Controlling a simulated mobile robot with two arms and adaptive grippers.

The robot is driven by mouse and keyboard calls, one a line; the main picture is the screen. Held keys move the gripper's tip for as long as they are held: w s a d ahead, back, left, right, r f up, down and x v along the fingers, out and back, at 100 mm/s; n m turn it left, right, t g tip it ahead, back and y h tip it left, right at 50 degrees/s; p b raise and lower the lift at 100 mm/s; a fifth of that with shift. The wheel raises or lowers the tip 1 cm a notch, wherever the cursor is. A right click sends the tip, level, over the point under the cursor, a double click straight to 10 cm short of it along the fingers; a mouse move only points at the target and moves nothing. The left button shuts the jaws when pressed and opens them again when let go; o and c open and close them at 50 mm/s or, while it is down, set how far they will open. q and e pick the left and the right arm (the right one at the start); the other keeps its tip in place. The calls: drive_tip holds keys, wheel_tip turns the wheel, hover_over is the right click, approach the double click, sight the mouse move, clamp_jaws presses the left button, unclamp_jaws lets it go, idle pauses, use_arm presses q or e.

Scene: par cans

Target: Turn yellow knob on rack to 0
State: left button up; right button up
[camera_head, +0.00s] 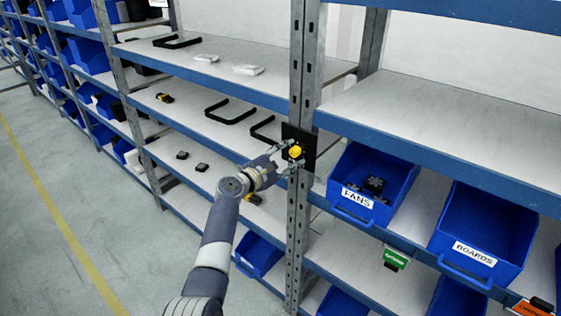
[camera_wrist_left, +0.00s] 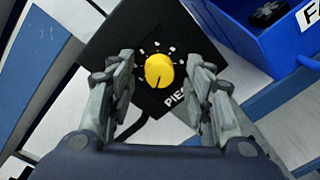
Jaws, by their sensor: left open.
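The yellow knob (camera_head: 295,152) sits on a black panel (camera_head: 311,136) fixed to the rack's upright post. In the left wrist view the yellow knob (camera_wrist_left: 159,70) has a dark pointer line running toward the lower part of the picture, slightly left. White marks ring its upper side, and partly hidden lettering is on the black panel (camera_wrist_left: 112,47). My left gripper (camera_head: 290,154) is at the panel, with its open fingers on either side of the knob. In the left wrist view the left gripper (camera_wrist_left: 161,80) shows gaps between fingers and knob. My right gripper is not in view.
A blue bin labelled FANS (camera_head: 392,168) stands close right of the panel, with a BOARDS bin (camera_head: 500,215) beyond it. Black handles (camera_head: 228,106) and small parts lie on the left shelves. The floor (camera_head: 70,210) at left is clear.

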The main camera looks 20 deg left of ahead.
use_arm(q)
drive_tip(key=v, duration=1.1)
drive_tip(key=shift+s, duration=0.4)
drive_tip(key=shift+a, duration=0.15)
